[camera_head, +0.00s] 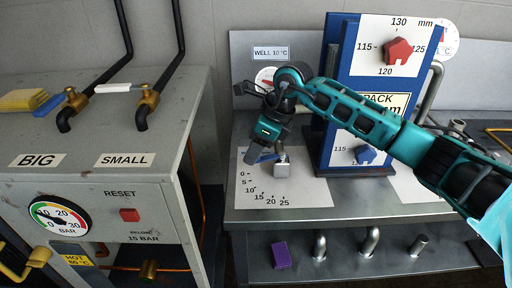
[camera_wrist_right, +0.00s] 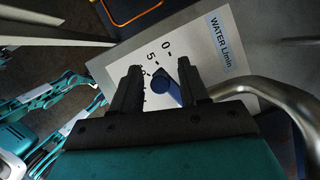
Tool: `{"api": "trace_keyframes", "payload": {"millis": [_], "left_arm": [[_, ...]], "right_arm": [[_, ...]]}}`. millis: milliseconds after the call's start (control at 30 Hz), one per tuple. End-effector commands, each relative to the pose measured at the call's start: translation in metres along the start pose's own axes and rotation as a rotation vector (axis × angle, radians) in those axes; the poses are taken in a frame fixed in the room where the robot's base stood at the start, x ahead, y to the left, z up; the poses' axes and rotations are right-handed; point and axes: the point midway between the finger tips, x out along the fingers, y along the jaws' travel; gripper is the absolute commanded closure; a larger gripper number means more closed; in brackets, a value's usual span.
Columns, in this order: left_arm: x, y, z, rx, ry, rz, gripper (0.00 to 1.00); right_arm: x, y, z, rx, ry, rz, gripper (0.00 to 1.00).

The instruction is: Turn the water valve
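The water valve has a blue lever (camera_head: 264,157) on a metal post (camera_head: 282,164), above a white dial plate (camera_head: 308,190) marked 0 to 25. In the right wrist view the blue lever (camera_wrist_right: 165,88) lies between my fingers, nearer the right-hand one, and the plate (camera_wrist_right: 208,40) reads "WATER L/min". The lever's tip lies near the 5 and 10 marks. My right gripper (camera_head: 255,147) reaches down over the lever; in its wrist view the gripper (camera_wrist_right: 158,85) is open. I cannot tell whether a finger touches the lever. My left gripper is not in view.
A blue panel (camera_head: 329,150) with red and blue knobs stands close behind and right of my right gripper. A curved metal pipe (camera_wrist_right: 265,88) passes near the right finger. A grey cabinet (camera_head: 100,120) with a gauge stands left. A purple block (camera_head: 281,255) sits below the front edge.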

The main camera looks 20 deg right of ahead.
Motion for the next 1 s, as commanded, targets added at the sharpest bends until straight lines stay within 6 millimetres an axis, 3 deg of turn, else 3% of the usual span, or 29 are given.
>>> {"api": "trace_keyframes", "payload": {"millis": [367,800,1000], "left_arm": [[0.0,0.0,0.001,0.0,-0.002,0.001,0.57],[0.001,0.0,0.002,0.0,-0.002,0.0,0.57],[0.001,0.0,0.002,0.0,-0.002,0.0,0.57]], "right_arm": [[-0.009,0.0,0.0,-0.001,0.0,-0.001,0.54],[-0.099,-0.001,0.0,0.0,-0.001,-0.004,0.54],[-0.123,0.0,0.0,0.0,-0.001,0.0,0.54]]}}
